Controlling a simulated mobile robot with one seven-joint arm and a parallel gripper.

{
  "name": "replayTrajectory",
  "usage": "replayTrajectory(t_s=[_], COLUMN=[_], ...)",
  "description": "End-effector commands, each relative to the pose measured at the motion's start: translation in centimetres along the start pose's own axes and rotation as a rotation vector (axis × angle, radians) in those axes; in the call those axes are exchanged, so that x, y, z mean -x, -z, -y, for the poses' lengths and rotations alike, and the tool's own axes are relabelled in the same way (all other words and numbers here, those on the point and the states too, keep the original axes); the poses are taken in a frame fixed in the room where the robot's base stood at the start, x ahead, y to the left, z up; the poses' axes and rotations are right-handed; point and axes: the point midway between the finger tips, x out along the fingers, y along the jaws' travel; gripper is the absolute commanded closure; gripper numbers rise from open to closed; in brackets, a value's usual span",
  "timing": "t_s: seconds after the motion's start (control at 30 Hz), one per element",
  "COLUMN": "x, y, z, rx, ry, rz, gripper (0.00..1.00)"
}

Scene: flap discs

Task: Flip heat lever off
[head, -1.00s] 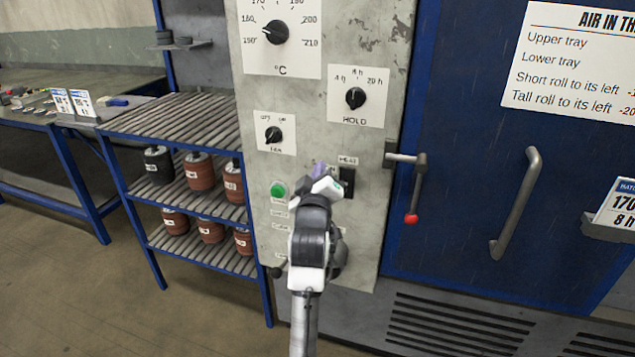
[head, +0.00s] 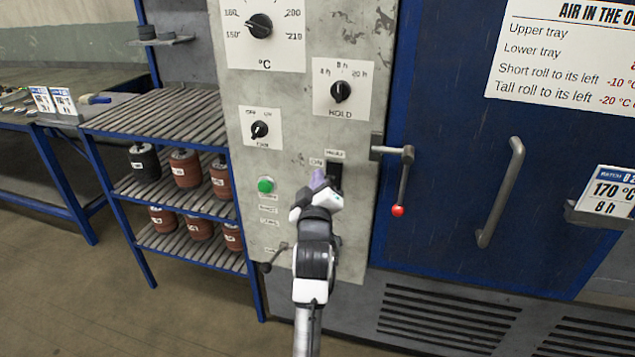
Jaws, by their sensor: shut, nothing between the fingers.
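The black heat switch (head: 335,176) sits in a slot on the grey control panel (head: 296,140), under a small label (head: 334,153). Which way its lever points is too small to tell. My gripper (head: 318,179), with purple fingertips, is shut and empty. In the picture it lies just left of the switch, its body slightly overlapping the lower part. Whether it touches the switch cannot be told.
A green button (head: 265,185) is left of my gripper. Black dials, including the hold dial (head: 340,91), sit above. A red-tipped door handle (head: 402,185) hangs to the right on the blue door (head: 450,200). A shelf of rolls (head: 185,168) stands left.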

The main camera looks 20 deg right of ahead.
Motion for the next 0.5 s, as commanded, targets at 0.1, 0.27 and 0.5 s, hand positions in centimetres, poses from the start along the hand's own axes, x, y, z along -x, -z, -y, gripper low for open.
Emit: replayTrajectory(t_s=[0.1,0.27,0.5], x=[0.15,0.24,0.42], y=[-0.30,-0.39,-0.57], z=[0.28,0.41,0.67], rx=[0.004,0.009,0.017], ry=[-0.013,-0.024,-0.045], rz=[-0.014,-0.026,-0.049], gripper=[1.00,1.00,1.00])
